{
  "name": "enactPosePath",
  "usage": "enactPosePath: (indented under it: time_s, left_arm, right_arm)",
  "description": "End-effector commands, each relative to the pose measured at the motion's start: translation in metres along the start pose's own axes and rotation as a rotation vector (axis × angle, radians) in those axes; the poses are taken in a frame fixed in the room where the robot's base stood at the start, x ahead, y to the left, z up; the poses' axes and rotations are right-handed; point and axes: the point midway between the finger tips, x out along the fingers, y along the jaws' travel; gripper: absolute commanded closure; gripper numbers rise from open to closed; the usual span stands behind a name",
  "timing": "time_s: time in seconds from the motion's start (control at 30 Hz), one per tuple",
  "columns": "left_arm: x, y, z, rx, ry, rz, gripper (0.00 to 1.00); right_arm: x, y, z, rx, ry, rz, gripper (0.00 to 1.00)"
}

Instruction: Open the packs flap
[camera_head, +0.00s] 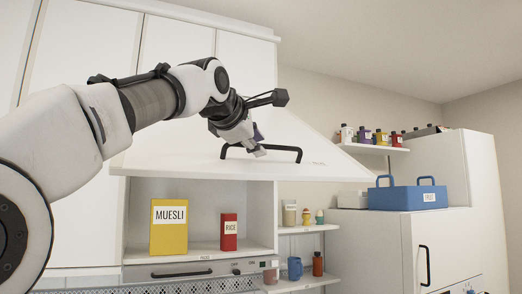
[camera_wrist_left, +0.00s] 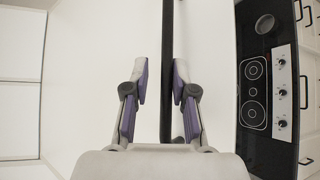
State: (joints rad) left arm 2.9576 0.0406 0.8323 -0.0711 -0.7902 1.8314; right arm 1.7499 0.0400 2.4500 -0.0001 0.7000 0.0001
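The packs flap (camera_head: 190,155) is a wide white panel, swung up and standing out over an open compartment. A black bar handle (camera_head: 285,149) sits on its face. My left gripper (camera_head: 256,147) is at this handle. In the left wrist view the gripper (camera_wrist_left: 160,80) has its purple-padded fingers apart, one on each side of the black bar (camera_wrist_left: 167,35). The bar lies nearer the right finger; I cannot tell whether they touch. Below the flap, a yellow muesli box (camera_head: 169,228) and a red rice box (camera_head: 229,231) stand in the compartment. My right gripper is not in view.
Shelves with bottles and jars (camera_head: 365,137) are to the right. A blue crate (camera_head: 408,197) stands on a white cabinet with a black handle (camera_head: 425,265). Tall white cupboard doors (camera_head: 80,55) are behind my arm. The left wrist view shows a black hob (camera_wrist_left: 257,85).

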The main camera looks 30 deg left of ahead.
Motion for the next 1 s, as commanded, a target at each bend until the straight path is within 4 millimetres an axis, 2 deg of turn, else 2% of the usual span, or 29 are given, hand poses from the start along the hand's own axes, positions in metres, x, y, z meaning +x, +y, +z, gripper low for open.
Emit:
enactPosePath:
  time_s: [0.7, 1.0]
  left_arm:
    - [-0.052, 0.033, -0.01, -0.001, 0.0, 0.007, 0.77]
    - [-0.055, 0.035, -0.011, 0.0, 0.0, 0.006, 0.77]
  right_arm:
    - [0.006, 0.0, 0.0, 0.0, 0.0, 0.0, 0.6]
    - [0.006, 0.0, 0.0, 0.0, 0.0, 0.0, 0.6]
